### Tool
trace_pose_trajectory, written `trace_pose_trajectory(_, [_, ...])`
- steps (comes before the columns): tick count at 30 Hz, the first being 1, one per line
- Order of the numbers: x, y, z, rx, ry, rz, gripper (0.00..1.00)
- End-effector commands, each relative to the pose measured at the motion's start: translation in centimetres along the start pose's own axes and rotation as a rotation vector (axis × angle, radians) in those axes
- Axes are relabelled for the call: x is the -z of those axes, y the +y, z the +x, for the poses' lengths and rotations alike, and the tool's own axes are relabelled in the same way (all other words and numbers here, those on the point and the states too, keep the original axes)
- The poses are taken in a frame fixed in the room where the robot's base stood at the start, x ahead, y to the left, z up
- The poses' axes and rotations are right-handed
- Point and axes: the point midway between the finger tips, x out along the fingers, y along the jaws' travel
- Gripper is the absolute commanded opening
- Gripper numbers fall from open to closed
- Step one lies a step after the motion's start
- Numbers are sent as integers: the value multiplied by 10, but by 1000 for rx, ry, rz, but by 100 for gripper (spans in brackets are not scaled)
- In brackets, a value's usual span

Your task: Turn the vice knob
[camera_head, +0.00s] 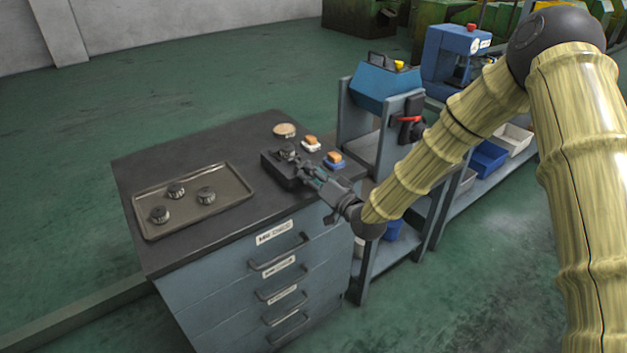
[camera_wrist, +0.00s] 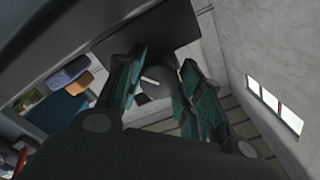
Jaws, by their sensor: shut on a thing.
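The vice knob (camera_head: 288,152) is a dark round knob on a low black block (camera_head: 275,172) on the right part of the cabinet top. My gripper (camera_head: 299,168) reaches it from the right, low over the cabinet's edge. In the wrist view, the teal-padded fingers of my gripper (camera_wrist: 163,72) stand on both sides of the dark knob (camera_wrist: 155,88), which bears a short white mark. The gripper is shut on the knob. The fingers and the wrist hide part of the knob and the block.
A tray (camera_head: 235,209) with several dark knobs lies on the cabinet top (camera_head: 185,160) at left. Two small orange-topped pieces (camera_head: 311,141) (camera_head: 334,159) and a round tan disc (camera_head: 285,130) lie behind the block. A blue machine (camera_head: 383,85) stands behind right.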

Motion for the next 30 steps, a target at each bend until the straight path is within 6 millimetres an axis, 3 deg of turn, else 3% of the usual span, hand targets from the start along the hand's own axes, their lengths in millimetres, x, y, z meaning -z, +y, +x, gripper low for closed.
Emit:
trace_pose_trajectory(18, [-2, 2, -1, -2, 2, 551, 13])
trace_pose_trajectory(30, [-1, 1, -1, -2, 0, 733, 13])
